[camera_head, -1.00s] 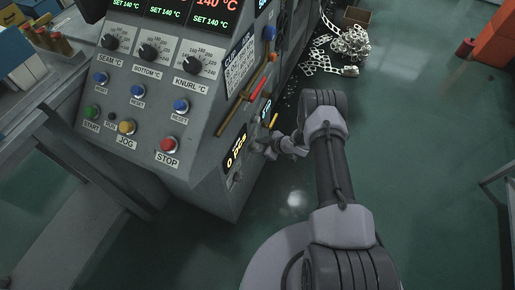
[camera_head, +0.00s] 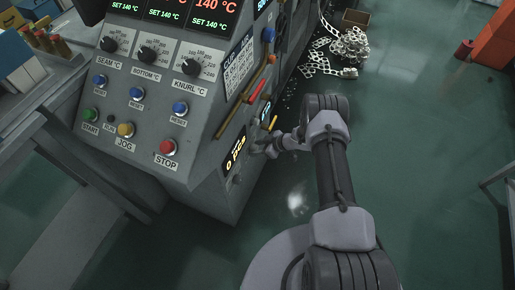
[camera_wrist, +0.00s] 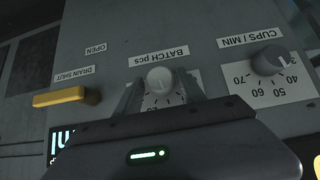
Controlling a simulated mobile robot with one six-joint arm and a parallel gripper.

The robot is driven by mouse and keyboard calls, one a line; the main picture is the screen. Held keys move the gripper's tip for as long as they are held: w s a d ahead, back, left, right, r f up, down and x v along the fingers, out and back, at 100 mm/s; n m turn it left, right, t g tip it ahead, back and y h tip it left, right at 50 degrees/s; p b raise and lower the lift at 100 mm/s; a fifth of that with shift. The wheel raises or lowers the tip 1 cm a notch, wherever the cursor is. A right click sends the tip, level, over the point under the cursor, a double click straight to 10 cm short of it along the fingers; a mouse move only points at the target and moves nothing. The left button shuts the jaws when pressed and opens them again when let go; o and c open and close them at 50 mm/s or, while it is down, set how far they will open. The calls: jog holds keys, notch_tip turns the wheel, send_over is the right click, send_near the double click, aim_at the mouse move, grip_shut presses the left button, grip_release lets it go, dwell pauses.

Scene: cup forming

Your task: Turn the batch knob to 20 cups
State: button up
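The batch knob (camera_wrist: 160,79) is a pale round knob on a white dial marked BATCH pcs, upside down in the wrist view. A scale number below it looks like 20 but is partly hidden by my gripper. My gripper (camera_wrist: 163,92) points at the knob with one finger on each side. The fingers stand apart, with gaps visible beside the knob, so it looks open around it. In the head view my gripper (camera_head: 268,146) is at the machine's side panel, beside a yellow-lit pcs display (camera_head: 235,154); the knob cannot be made out there.
A CUPS/MIN knob (camera_wrist: 269,60) sits right of the batch dial in the wrist view. A yellow drain handle (camera_wrist: 59,97) sticks out on the left. In the head view, the front panel has a red STOP button (camera_head: 168,147). The green floor (camera_head: 430,150) at right is clear.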

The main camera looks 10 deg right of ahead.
jog(key=shift+o, duration=0.5)
jog(key=shift+s+d+r, duration=0.1)
jog(key=shift+d+r, duration=0.05)
jog(key=shift+r, duration=0.15)
jog(key=p+v, duration=0.7)
jog(key=v, duration=0.9)
jog(key=shift+s+d+r, duration=0.2)
